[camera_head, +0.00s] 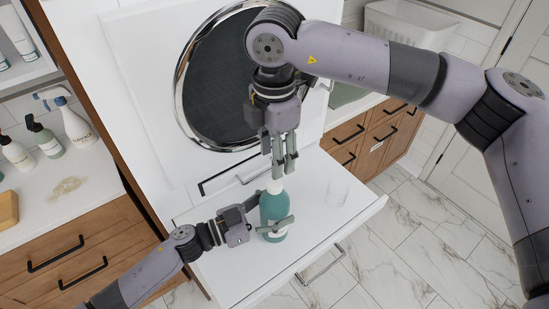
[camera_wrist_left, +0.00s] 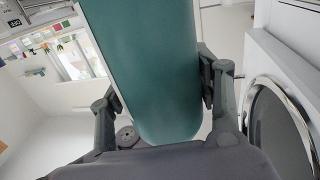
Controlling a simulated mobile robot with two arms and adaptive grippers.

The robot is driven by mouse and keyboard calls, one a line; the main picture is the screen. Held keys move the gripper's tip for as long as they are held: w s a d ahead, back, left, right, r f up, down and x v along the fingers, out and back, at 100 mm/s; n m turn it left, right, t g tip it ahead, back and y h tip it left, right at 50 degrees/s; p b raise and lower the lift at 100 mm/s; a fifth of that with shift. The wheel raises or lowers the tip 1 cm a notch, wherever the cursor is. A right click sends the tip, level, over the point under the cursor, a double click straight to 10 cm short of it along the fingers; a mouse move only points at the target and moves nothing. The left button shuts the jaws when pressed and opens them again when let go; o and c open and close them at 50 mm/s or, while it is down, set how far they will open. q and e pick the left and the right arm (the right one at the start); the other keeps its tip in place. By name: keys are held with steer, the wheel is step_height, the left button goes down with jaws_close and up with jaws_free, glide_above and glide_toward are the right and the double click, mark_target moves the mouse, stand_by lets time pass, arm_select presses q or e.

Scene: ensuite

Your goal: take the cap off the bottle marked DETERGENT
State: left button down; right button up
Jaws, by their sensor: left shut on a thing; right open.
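A teal bottle (camera_head: 273,204) stands upright on the white pull-out shelf (camera_head: 225,262), in front of the washing machine's round door. Its lettering cannot be read here. Its white cap (camera_head: 274,187) is on top. My left gripper (camera_head: 268,213) is shut on the bottle's body from the left. In the left wrist view the bottle (camera_wrist_left: 150,70) fills the space between the two fingers. My right gripper (camera_head: 284,172) points down from above, open, with its fingertips close to the cap. Whether they touch it cannot be told.
The round washer door (camera_head: 215,90) is close behind my right gripper. Spray bottles (camera_head: 72,118) and other bottles stand on the left counter. The front of the shelf is clear.

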mark_target(274, 183)
steer(key=m, duration=0.3)
steer(key=shift+f, duration=0.2)
step_height(274, 183, down, 8)
steer(key=shift+r, duration=0.15)
